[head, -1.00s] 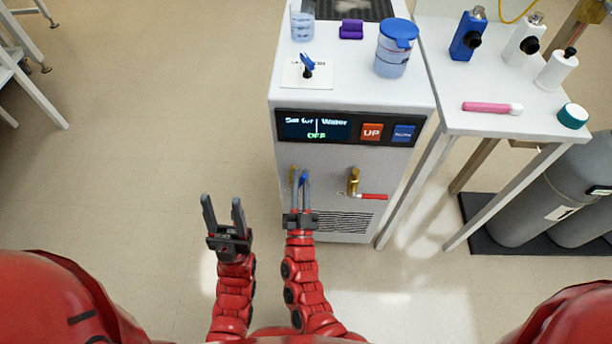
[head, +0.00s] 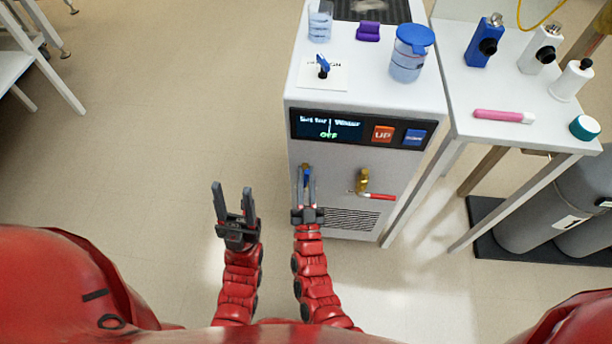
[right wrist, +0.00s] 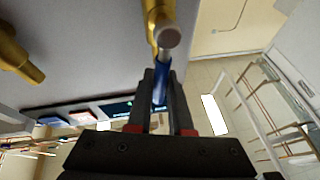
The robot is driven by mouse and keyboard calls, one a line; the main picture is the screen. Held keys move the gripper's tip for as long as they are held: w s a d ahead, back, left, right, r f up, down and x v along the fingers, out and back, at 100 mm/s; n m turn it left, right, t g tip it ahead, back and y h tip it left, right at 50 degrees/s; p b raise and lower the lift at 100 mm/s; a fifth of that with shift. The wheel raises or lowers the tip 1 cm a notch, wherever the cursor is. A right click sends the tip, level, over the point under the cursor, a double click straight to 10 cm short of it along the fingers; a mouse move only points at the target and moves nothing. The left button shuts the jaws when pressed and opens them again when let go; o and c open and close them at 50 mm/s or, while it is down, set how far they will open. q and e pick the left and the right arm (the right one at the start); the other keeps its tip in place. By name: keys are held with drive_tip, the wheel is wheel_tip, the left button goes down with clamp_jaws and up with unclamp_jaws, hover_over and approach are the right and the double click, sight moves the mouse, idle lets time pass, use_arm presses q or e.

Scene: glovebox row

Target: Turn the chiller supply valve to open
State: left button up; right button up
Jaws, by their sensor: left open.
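The chiller (head: 340,195) stands ahead with two brass valves on its front. The left valve (head: 306,167) has a blue handle (head: 306,178); it also shows in the right wrist view (right wrist: 161,82). My right gripper (head: 306,180) is at this valve, its fingers close along both sides of the blue handle and seemingly shut on it. The fingers partly hide the handle, so its exact angle is hard to read. The right valve (head: 363,182) has a red handle (head: 378,196) pointing sideways to the right. My left gripper (head: 232,192) is open and empty, left of the chiller.
The chiller display (head: 330,127) reads OFF. On its top are a blue-lidded jug (head: 408,62), a beaker (head: 320,24), a purple item (head: 368,31) and a small blue switch (head: 323,66). A side table (head: 480,85) and gas cylinders (head: 540,212) stand right.

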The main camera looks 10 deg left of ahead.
drive_tip(key=o, duration=0.4)
drive_tip(key=shift+o, duration=0.2)
drive_tip(key=v, duration=1.7)
drive_tip(key=shift+s, duration=0.2)
drive_tip(key=shift+d, duration=0.1)
